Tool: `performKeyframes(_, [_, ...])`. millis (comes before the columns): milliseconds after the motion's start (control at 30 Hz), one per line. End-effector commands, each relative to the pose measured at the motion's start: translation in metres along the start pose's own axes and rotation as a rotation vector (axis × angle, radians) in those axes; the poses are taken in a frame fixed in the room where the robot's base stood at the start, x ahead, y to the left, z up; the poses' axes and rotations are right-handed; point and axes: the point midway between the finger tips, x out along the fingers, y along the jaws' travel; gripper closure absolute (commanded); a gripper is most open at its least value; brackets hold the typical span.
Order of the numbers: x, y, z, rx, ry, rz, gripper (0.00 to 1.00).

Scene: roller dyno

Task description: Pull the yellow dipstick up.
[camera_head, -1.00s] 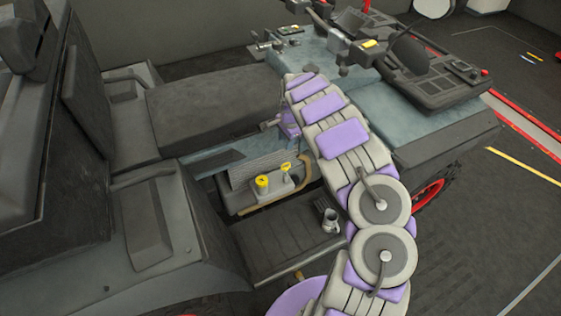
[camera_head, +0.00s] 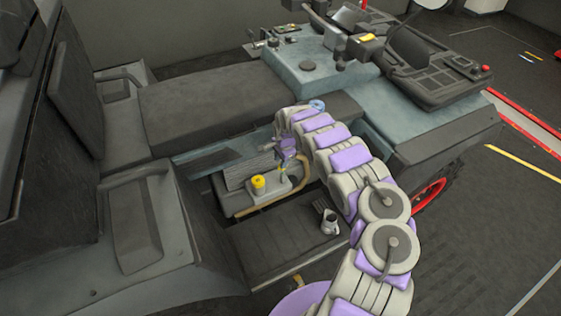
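The yellow dipstick (camera_head: 282,177) stands in the grey engine block in the open bay of the vehicle, beside a round yellow cap (camera_head: 258,182). Only a small sliver of the dipstick shows, as my gripper covers its top. My gripper (camera_head: 285,164) points down from the end of my purple and grey arm, right at the dipstick's handle. The fingers are too small and hidden to tell whether they are open or shut on it. The dipstick looks upright and still seated low in the block.
A tan hose (camera_head: 303,172) curves close to the right of the dipstick. The dark seat (camera_head: 205,110) lies behind, and the blue-grey console (camera_head: 325,75) rises behind my arm.

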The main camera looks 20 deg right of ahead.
Motion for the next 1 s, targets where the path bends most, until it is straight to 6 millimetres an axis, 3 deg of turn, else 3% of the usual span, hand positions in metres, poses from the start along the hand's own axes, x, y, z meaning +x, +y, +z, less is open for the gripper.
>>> performKeyframes(467, [0.0079,-0.0007,0.0028,0.0,0.005,0.0,0.65])
performKeyframes(833, [0.0083,-0.0004,0.0003,0.001,0.003,-0.001,1.0])
performKeyframes(1000, [0.0081,-0.0006,-0.0008,0.001,0.004,-0.001,1.0])
